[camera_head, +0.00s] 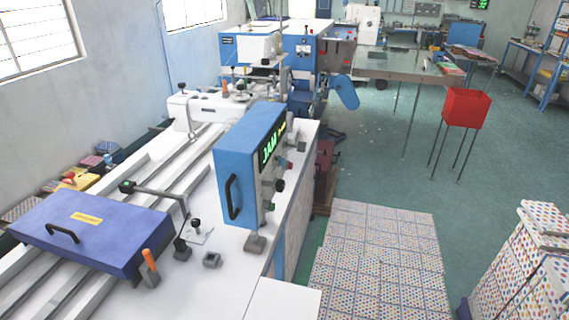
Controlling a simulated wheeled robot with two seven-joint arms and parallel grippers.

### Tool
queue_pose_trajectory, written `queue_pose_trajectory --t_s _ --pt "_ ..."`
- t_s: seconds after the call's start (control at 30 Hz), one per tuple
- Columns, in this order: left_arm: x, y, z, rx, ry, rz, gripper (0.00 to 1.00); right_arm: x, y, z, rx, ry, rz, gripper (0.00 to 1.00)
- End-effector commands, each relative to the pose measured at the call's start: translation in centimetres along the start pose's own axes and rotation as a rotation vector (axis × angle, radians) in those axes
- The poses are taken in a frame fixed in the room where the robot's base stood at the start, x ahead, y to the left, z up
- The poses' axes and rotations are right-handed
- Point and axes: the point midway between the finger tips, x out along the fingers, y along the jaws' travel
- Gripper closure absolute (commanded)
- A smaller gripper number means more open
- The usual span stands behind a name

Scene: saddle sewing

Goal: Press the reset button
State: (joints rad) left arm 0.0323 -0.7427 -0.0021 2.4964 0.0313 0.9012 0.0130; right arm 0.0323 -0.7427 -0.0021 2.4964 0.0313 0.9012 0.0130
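A blue control box (240,165) stands on the white machine bed, with a black handle (232,197) on its near face. Its dark display (272,147) shows green lettering that seems to read "JAM". Below the display, the panel carries small controls, including dark knobs (280,185) and a small red one (289,164). The panel is seen at a steep angle, and I cannot tell which control is the reset button. Neither of my grippers is in view.
A purple-blue cover (95,232) with a handle lies over the machine rails at left. An orange-handled lever (150,262) stands beside it. Stacks of dotted sheets (380,260) stand right of the machine.

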Motion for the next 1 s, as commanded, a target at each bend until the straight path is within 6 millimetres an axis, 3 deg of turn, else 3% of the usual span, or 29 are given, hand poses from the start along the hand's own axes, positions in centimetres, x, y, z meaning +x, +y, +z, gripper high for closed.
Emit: queue_pose_trajectory --t_s 0.03,0.37,1.0 --pt "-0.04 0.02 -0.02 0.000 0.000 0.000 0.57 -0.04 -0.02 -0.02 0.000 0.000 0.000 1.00" --pt "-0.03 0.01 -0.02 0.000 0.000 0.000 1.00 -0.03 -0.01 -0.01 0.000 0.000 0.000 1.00" --pt "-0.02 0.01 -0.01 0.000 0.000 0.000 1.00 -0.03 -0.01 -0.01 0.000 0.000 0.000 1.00"
